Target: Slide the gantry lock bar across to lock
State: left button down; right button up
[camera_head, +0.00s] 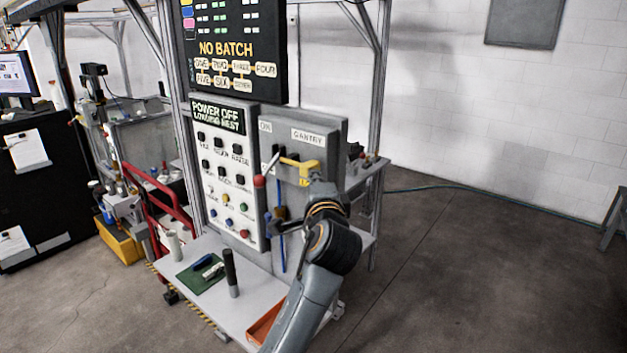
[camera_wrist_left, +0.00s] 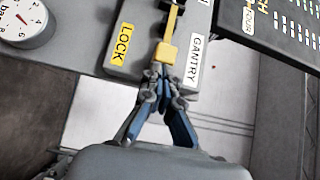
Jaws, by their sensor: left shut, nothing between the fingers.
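The yellow lock bar (camera_head: 300,164) lies across the upper part of the grey gantry panel (camera_head: 328,152), below the GANTRY label (camera_head: 308,136). Its yellow end block (camera_wrist_left: 168,53) shows in the left wrist view, between the yellow LOCK label (camera_wrist_left: 124,43) and the GANTRY label (camera_wrist_left: 194,61). My left gripper (camera_wrist_left: 161,72) is shut and empty, its fingertips close against the near end of that block. Whether they touch it I cannot tell. In the head view my left gripper (camera_head: 316,187) is partly hidden by its wrist, just below the bar's right end. My right gripper is not in view.
A red-knobbed lever (camera_head: 259,181) stands left of the bar, beside the button panel (camera_head: 222,185). A black display (camera_head: 236,80) overhangs above. Below is a white shelf (camera_head: 205,295) with a dark cylinder (camera_head: 231,272) and a green mat (camera_head: 190,282).

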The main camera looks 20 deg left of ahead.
pick_arm(q)
jog(key=a, duration=0.1)
jog(key=w+a, duration=0.1)
jog(key=a+p, duration=0.1)
jog(key=a, duration=0.1)
jog(key=shift+w+r, duration=0.2)
jog(key=shift+w, duration=0.05)
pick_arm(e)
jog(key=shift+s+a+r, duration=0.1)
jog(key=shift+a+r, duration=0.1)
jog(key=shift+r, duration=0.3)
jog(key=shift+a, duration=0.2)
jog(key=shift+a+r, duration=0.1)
